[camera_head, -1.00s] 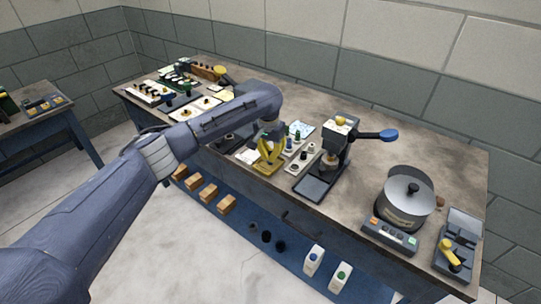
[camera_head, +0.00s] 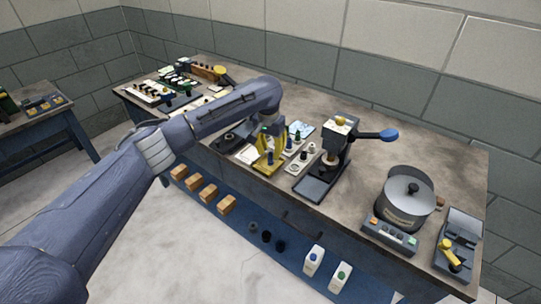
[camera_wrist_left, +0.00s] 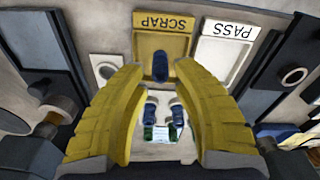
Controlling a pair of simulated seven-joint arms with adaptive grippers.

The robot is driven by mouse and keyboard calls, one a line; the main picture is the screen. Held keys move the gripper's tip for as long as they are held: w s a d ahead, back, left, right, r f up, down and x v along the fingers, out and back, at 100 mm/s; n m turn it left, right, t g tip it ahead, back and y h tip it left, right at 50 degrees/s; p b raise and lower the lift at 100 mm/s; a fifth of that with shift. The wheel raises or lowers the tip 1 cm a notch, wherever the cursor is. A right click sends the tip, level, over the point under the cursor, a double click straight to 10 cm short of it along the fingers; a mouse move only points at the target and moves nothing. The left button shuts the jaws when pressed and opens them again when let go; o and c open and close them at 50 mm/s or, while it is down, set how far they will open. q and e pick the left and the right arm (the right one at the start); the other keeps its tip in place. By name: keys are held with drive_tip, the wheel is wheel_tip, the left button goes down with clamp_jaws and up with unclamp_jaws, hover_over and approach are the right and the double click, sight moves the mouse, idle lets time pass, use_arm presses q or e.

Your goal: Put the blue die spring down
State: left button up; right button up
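The blue die spring (camera_wrist_left: 160,68) stands or lies on the yellow SCRAP tray (camera_wrist_left: 144,45) in the left wrist view; its exact pose is hard to tell. It also shows as a small blue spot in the head view (camera_head: 270,157), on the yellow tray (camera_head: 262,169). My left gripper (camera_wrist_left: 161,68) has its yellow fingers spread, with a clear gap on both sides of the spring. In the head view the left gripper (camera_head: 269,150) is above the tray. My right gripper is in neither view.
The white PASS tray (camera_wrist_left: 222,50) is beside the SCRAP tray. A pale block with blue and green pieces (camera_wrist_left: 160,133) lies between the fingers' lower parts. In the head view a lever press (camera_head: 337,150) stands to the right, with a lidded pot (camera_head: 404,205) beyond.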

sight(269, 155)
use_arm(q)
wheel_tip(269, 155, up, 10)
drive_tip(key=shift+s+a+f, duration=0.15)
drive_tip(key=shift+s, duration=0.2)
